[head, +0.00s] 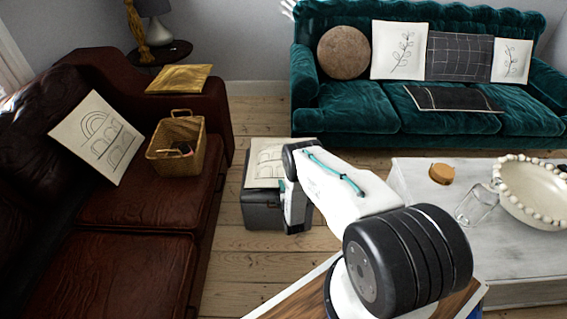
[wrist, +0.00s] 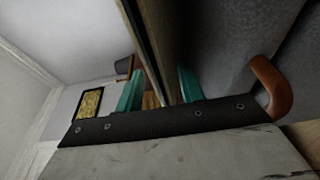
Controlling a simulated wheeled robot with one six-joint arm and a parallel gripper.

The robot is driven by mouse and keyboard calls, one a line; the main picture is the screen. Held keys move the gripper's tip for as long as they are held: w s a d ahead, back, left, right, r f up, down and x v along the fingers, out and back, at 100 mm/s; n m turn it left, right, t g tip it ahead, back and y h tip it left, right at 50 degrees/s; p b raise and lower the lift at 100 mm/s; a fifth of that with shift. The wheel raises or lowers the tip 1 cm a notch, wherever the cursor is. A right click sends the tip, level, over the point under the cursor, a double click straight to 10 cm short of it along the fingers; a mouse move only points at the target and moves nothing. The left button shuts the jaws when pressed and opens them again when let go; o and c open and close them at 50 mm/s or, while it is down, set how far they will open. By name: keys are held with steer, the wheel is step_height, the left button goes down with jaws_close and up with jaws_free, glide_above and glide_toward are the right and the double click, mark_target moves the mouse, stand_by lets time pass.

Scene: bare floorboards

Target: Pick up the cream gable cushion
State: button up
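A cream cushion (head: 266,160) with a dark line drawing lies flat on a grey ottoman (head: 262,212). My arm hides its right part, so I cannot make out the whole drawing. Another cream cushion (head: 97,138), with drawn arches, leans on the brown sofa. My gripper is at the right side of the ottoman in the head view, its fingers not clear there. In the wrist view, the teal fingers of my gripper (wrist: 160,92) stand apart. A thin, dark, pale-edged thing (wrist: 147,45) runs between them, perhaps the cushion's edge; I cannot tell whether they touch it.
The ottoman's brown handle (wrist: 268,85) shows close by in the wrist view. The brown sofa (head: 150,200) with a basket (head: 160,160) is at left. A green sofa (head: 345,105) stands behind, and a pale table (head: 420,185) at right. Floorboards are clear between.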

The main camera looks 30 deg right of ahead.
steer(key=shift+x, duration=0.95)
steer(key=shift+c, duration=0.4)
jaws_close()
steer(key=shift+r, duration=0.1)
